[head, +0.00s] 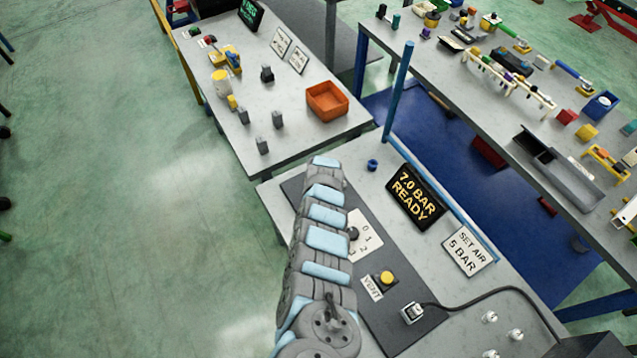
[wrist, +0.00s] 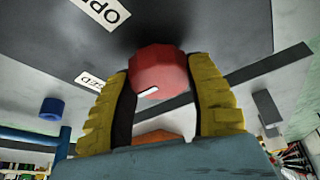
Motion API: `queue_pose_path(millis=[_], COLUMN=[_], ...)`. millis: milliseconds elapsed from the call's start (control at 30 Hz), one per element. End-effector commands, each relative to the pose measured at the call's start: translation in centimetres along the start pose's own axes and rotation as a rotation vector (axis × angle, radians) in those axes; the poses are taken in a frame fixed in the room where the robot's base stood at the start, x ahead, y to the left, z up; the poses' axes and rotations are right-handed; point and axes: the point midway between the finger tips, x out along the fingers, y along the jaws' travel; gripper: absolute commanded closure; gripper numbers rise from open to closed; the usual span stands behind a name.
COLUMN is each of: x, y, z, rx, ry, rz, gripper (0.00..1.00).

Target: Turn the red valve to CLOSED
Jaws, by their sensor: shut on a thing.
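The red valve (wrist: 158,68) is a round faceted knob in the middle of the wrist view, with a short white mark on its lower face. My gripper (wrist: 160,76) has its two yellow fingers on either side of the knob, shut on it. A white label reading "OPE…" (wrist: 104,12) lies at the upper left of the knob. A second label ending in "SED" (wrist: 91,82) lies to its left, partly hidden by the left finger. The white mark is apart from both labels. In the head view my arm hides the valve and my gripper.
A display (head: 416,197) reads "7.0 BAR READY"; a sign (head: 468,252) reads "SET AIR 5 BAR". A blue post (head: 398,92) stands behind.

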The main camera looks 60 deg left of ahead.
Motion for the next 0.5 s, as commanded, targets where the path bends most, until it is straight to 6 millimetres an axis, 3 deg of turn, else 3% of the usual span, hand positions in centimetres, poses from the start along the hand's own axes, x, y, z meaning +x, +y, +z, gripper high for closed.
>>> queue_pose_path(millis=[433,467,500], x=[0.04,0.04,0.04], y=[0.03,0.04,0.04], z=[0.06,0.05,0.05], rx=[-0.003,-0.003,-0.003], ry=[0.0,0.0,0.0], rz=[-0.001,-0.001,-0.001], gripper=[0.81,0.39,0.28])
